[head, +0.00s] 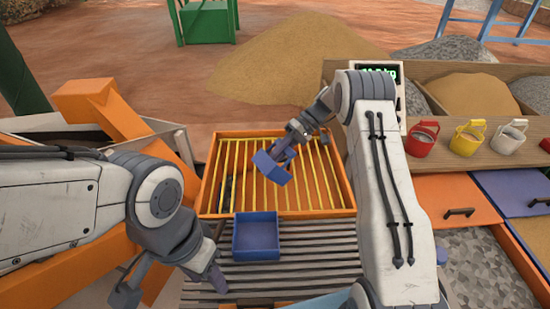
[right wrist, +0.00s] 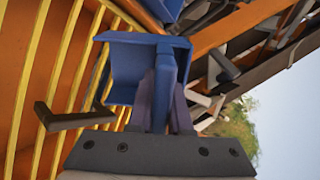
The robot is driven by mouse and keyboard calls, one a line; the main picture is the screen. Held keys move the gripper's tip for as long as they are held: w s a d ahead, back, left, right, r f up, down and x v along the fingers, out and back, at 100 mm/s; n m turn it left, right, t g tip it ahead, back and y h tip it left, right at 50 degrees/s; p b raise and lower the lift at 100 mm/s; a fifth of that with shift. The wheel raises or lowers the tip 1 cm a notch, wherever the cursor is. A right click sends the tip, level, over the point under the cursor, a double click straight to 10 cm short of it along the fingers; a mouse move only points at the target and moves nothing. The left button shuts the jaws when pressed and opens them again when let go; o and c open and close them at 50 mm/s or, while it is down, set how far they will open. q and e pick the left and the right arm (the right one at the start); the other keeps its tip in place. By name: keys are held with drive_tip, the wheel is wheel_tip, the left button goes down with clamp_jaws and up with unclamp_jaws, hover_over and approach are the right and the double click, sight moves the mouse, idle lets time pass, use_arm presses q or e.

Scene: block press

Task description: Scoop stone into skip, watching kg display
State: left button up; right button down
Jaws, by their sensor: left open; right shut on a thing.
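My right gripper (head: 290,138) is shut on the handle of a blue scoop (head: 272,167), above the yellow-barred grate. In the right wrist view the scoop (right wrist: 130,65) is tilted between the fingers (right wrist: 165,105); I see no stone in the part that shows. My left gripper (head: 168,288) is open and empty at the lower left. Grey stone (head: 490,262) lies in an open bay at the lower right. The kg display (head: 378,69) has green digits, partly hidden by my right arm and unreadable. I cannot tell which container is the skip.
An orange frame with yellow bars (head: 280,190) stands behind a blue open box (head: 256,237) on grey slats (head: 300,270). Red (head: 422,138), yellow (head: 467,137) and white (head: 508,137) buckets stand on a ledge at right. Orange (head: 460,200) and blue (head: 510,190) handled covers lie below them.

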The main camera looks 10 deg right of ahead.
drive_tip(key=shift+r, duration=0.1)
drive_tip(key=shift+a+r+t+h+p, duration=0.1)
drive_tip(key=shift+r+t+h+p, duration=0.2)
drive_tip(key=shift+r+h+p, duration=0.4)
wheel_tip(320, 180, up, 3)
drive_tip(key=t+h+p, duration=0.1)
drive_tip(key=h, duration=0.2)
drive_tip(key=t+h, duration=0.1)
drive_tip(key=h, duration=0.3)
drive_tip(key=shift+r+h+p, duration=0.2)
drive_tip(key=shift+h+p, duration=0.1)
drive_tip(key=shift+p, duration=0.1)
drive_tip(key=shift+t+h, duration=0.4)
drive_tip(key=shift+h, duration=0.2)
